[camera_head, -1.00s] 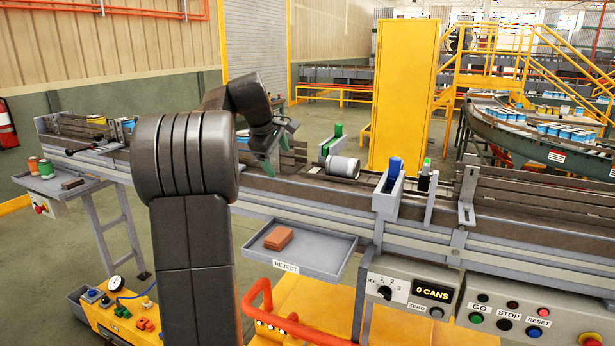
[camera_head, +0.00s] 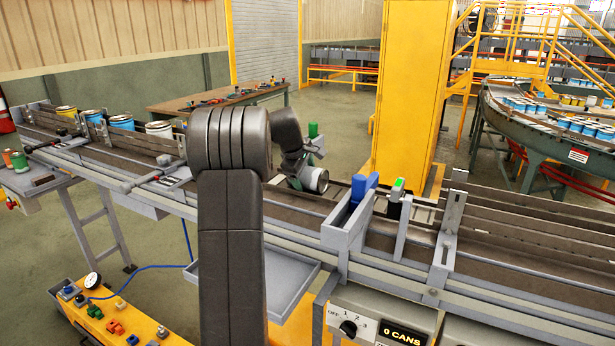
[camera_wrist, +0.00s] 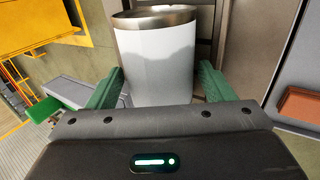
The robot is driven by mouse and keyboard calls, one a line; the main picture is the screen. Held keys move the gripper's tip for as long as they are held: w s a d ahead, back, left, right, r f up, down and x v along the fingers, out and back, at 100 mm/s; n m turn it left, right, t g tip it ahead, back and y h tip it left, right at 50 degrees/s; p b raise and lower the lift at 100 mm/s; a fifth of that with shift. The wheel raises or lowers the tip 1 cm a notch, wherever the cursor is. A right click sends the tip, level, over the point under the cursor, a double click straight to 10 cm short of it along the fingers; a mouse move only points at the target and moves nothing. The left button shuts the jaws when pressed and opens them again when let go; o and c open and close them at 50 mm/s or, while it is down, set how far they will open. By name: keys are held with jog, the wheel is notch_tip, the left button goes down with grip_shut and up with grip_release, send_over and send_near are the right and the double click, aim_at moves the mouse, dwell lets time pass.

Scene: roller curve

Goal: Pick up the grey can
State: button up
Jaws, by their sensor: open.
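The grey can (camera_head: 319,180) has a pale body and a metal rim. My gripper (camera_wrist: 160,84) is open, with one green finger on each side of the can. I cannot tell whether either finger touches it. In the head view, my gripper (camera_head: 303,168) is at the can, mostly hidden by my arm.
A grey holder with a blue block (camera_head: 363,190) and a green-topped post (camera_head: 397,190) stand right of the can. The reject tray (camera_head: 292,268) hangs in front of the conveyor. A tall yellow cabinet (camera_head: 408,90) stands behind. Upright cans (camera_head: 122,121) stand on the belt's left part.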

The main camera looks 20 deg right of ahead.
jog(key=c, duration=0.8)
